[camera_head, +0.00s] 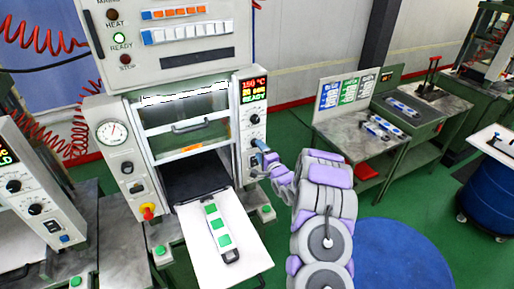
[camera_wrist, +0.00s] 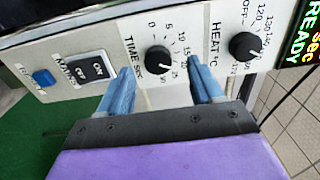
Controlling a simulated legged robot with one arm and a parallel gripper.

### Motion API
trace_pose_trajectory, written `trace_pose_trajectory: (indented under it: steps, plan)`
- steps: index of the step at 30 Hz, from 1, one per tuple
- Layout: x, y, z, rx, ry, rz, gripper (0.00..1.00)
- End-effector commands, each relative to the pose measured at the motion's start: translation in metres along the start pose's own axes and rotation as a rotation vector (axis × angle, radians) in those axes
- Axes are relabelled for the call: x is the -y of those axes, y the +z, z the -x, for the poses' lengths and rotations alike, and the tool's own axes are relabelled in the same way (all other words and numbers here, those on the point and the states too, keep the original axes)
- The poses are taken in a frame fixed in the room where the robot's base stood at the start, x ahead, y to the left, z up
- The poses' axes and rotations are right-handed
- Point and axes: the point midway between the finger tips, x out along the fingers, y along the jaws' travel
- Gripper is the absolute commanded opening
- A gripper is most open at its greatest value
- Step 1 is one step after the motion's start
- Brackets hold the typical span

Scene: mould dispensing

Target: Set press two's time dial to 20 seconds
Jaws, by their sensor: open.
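The TIME SEC dial (camera_wrist: 157,60) is a black round knob on the white panel, with a printed scale around it. Its pointer seems to face the lower right, but the exact mark is hard to read. My gripper (camera_wrist: 160,75) is open, with one blue finger on each side of the dial in the picture; I cannot tell whether they touch it. In the head view, my gripper (camera_head: 262,148) is at the right-hand panel of the central press (camera_head: 195,90) and hides the lower dial. The display (camera_head: 254,91) shows 150 °C, a blurred seconds line and READY.
The HEAT dial (camera_wrist: 243,46) is close right of my right finger; a black rocker switch (camera_wrist: 92,69) and a blue button (camera_wrist: 43,78) are left. A white platform (camera_head: 190,225) with a green-squared mould strip (camera_head: 217,228) extends from the press. Another press (camera_head: 38,190) stands left.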

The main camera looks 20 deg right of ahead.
Motion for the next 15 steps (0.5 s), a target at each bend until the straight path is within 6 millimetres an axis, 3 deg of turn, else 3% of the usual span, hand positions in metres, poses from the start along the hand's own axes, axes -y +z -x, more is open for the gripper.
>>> trace_pose_trajectory:
  steps: [15]
  plan:
    - [-0.006, -0.004, 0.101, -0.008, 0.019, -0.01, 0.65]
